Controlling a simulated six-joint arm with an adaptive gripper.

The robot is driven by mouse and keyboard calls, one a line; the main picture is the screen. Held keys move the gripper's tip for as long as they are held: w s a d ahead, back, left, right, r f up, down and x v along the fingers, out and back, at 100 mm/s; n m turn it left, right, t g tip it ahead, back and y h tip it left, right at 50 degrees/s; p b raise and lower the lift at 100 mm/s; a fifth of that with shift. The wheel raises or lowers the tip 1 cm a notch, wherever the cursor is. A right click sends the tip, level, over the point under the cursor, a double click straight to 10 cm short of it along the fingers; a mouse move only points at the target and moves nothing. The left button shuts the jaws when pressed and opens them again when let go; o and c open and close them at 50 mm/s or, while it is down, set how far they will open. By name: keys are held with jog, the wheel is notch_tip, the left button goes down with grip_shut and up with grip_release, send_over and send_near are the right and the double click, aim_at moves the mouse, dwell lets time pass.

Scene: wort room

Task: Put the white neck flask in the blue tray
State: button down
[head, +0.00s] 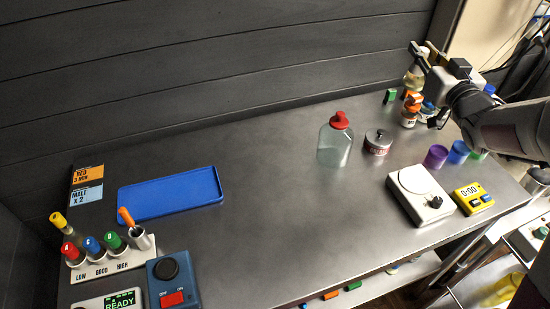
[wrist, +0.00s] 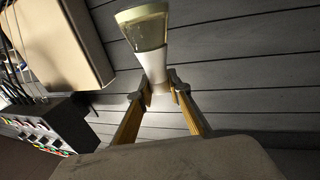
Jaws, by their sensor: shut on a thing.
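The white neck flask (head: 413,79) is in my gripper (head: 424,56), above the far right part of the bench in the head view. In the wrist view the fingers (wrist: 161,92) are closed around the flask's white neck (wrist: 143,68). Its glass body (wrist: 147,30) holds a pale yellowish liquid. The blue tray (head: 197,190) lies flat and empty on the left part of the bench, far from my gripper. The tray does not show in the wrist view.
A clear jug with a red cap (head: 335,145) and a metal pot (head: 378,142) stand mid-bench. Orange-capped bottles (head: 410,110) and a green block (head: 390,96) stand below the flask. A tube rack (head: 110,255) stands front left. Bench between tray and jug is clear.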

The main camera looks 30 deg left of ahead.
jog(key=s+a+n+g+y, duration=0.2)
jog(key=s+a, duration=0.3)
jog(key=a, duration=0.4)
jog(key=s+a+n+g+y, duration=0.2)
jog(key=s+a, duration=0.3)
jog(key=a, duration=0.4)
jog(key=s+a+n+g+y, duration=0.2)
jog(key=s+a, duration=0.4)
jog(key=a, duration=0.4)
jog(key=s+a+n+g+y, duration=0.1)
jog(key=s+a+n+g, duration=0.3)
jog(key=s+a, duration=0.6)
jog(key=s+a+n+g+y, duration=0.2)
jog(key=s+a+g, duration=0.45)
jog(key=s, duration=0.85)
notch_tip(320, 180, down, 11)
jog(key=shift+a+f+t, duration=0.15)
jog(key=shift+a+t, duration=0.1)
jog(key=shift+t, duration=0.2)
jog(key=shift+f, duration=0.1)
jog(key=shift+f, duration=3)
